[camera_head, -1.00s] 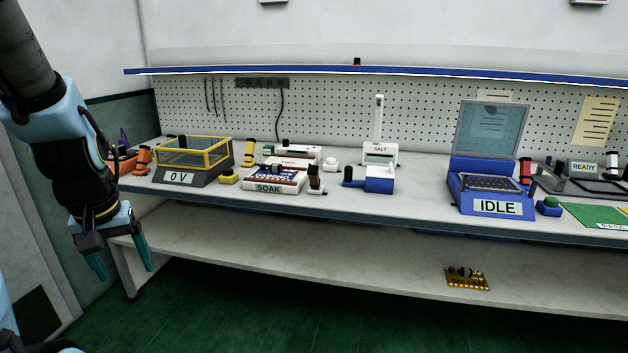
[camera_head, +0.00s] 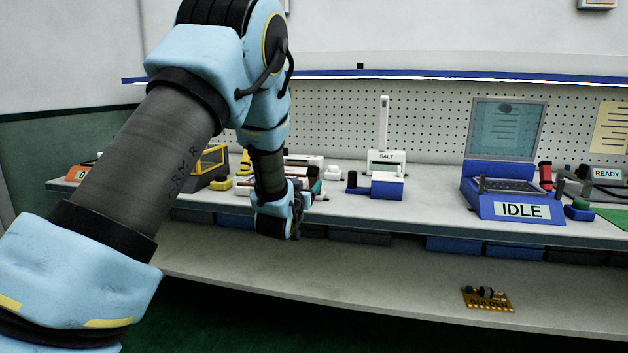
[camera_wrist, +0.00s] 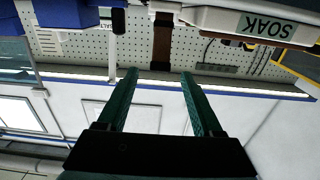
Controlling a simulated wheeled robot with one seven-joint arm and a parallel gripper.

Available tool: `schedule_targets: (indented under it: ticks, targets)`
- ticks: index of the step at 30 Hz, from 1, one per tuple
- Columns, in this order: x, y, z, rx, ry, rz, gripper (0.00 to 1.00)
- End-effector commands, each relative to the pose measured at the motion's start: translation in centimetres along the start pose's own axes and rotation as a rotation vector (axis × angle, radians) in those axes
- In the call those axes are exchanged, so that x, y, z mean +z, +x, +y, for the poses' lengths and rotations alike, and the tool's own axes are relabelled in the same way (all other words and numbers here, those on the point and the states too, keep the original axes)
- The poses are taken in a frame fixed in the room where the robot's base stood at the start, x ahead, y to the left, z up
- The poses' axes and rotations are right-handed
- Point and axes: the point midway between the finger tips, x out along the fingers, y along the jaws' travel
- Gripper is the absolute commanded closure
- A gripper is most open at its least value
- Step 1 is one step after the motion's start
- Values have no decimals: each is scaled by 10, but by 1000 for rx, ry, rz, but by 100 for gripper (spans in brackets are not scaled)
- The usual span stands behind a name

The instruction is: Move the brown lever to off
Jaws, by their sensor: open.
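The brown lever (camera_wrist: 162,42) shows in the wrist view as an upright brown bar with a dark end, beside the white unit with the SOAK label (camera_wrist: 268,26). That view is upside down. My gripper (camera_wrist: 159,73) is open, its two green fingers apart. The lever's dark end appears in the gap between the fingertips; I cannot tell how much depth separates them, and no contact shows. In the head view, my gripper (camera_head: 312,188) is at the bench front by the SOAK unit. My arm hides most of that unit and the lever there.
A blue IDLE machine (camera_head: 516,206) is farther right. The yellow-framed box (camera_head: 210,160) is partly behind my arm. A lower shelf (camera_head: 380,275) runs beneath the bench.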

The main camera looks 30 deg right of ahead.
Motion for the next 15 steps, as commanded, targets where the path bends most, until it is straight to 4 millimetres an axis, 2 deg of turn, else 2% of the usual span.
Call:
schedule_targets:
  ticks: [9, 15]
  targets:
    - [-1, 58, -1, -2, 1, -2, 32]
    - [0, 85, -1, -2, 0, -3, 32]
